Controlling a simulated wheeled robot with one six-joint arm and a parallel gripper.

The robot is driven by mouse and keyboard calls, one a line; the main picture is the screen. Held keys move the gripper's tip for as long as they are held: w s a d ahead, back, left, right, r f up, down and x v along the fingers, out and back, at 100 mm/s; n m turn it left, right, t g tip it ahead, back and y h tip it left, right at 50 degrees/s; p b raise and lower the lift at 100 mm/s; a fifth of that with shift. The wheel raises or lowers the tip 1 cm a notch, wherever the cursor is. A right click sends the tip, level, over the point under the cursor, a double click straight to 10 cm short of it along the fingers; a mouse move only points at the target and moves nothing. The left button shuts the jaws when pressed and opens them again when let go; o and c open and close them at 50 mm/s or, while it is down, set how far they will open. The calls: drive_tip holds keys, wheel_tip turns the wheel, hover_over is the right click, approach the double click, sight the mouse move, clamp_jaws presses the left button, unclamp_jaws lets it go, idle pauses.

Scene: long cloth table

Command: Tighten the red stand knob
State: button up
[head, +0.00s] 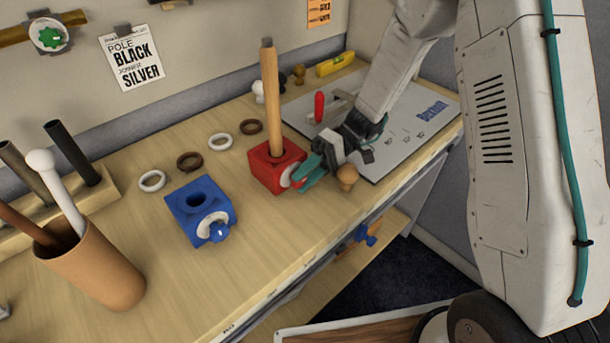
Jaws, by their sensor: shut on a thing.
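The red stand (267,165) is a red block on the wooden table, with a wooden pole (271,95) standing upright in it. Its knob is on the front right side, on a pale round collar (286,176), and is mostly hidden by my gripper. My gripper (306,174) reaches in from the right, with teal fingers shut on the red knob. How far the knob is turned cannot be seen.
A blue stand (196,215) with a blue knob and an empty socket sits to the left. A wooden finial (347,177) stands close beside my gripper. Brown and white rings lie behind. A grey mat (415,120) with a red-handled tool (319,107) lies to the right. A brown cup (95,268) holds rods.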

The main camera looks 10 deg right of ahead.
drive_tip(key=shift+s, duration=0.1)
drive_tip(key=o, duration=1)
